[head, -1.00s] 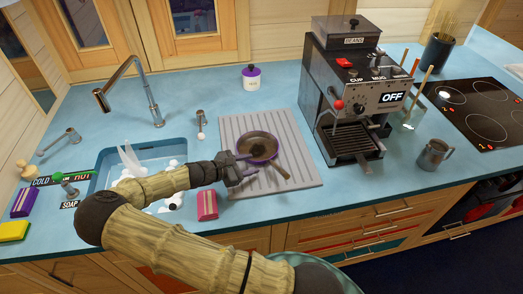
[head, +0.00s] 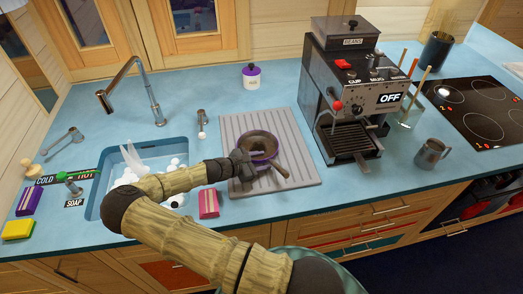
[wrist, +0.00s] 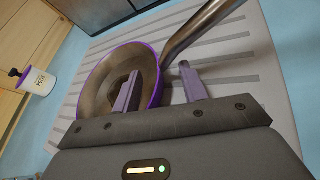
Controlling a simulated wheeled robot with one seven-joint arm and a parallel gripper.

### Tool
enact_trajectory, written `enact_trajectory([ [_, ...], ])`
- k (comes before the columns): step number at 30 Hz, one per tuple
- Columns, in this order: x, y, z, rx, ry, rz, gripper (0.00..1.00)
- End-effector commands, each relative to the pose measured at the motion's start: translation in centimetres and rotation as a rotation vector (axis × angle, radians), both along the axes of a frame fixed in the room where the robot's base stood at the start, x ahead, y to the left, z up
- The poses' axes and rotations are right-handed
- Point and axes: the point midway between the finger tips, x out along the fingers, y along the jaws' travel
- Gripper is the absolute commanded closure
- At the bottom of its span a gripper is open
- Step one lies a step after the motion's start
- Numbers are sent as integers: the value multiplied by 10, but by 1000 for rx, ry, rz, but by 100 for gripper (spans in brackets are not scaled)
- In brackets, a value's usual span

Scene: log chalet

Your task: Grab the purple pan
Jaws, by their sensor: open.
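The purple pan (head: 266,140) sits on the grey ribbed drying board, with a brown inside, purple rim and a metal handle pointing to the lower right. In the wrist view the pan (wrist: 100,75) fills the left middle, and its handle (wrist: 203,27) runs to the upper right. My gripper (head: 248,162) is at the near left side of the pan. In the wrist view my gripper (wrist: 158,71) is open, one finger over the pan's inside and the other outside its rim. The rim appears between the fingers; contact cannot be told.
The ribbed board (head: 299,166) lies between the sink (head: 107,200) and the coffee machine (head: 346,95). A pink sponge (head: 208,204) lies left of the board. A white jar with purple lid (head: 251,76) stands behind. A metal mug (head: 431,153) stands far right.

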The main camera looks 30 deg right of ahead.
Motion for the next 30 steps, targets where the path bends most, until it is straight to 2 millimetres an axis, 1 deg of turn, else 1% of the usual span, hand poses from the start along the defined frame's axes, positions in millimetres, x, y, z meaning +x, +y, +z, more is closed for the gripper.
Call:
enact_trajectory([
  [11,0,0,0,0,0,0,57],
  [14,0,0,0,0,0,0,75],
  [15,0,0,0,0,0,0,83],
  [18,-1,1,0,0,1,-1,100],
  [30,-2,0,-2,0,6,-1,100],
])
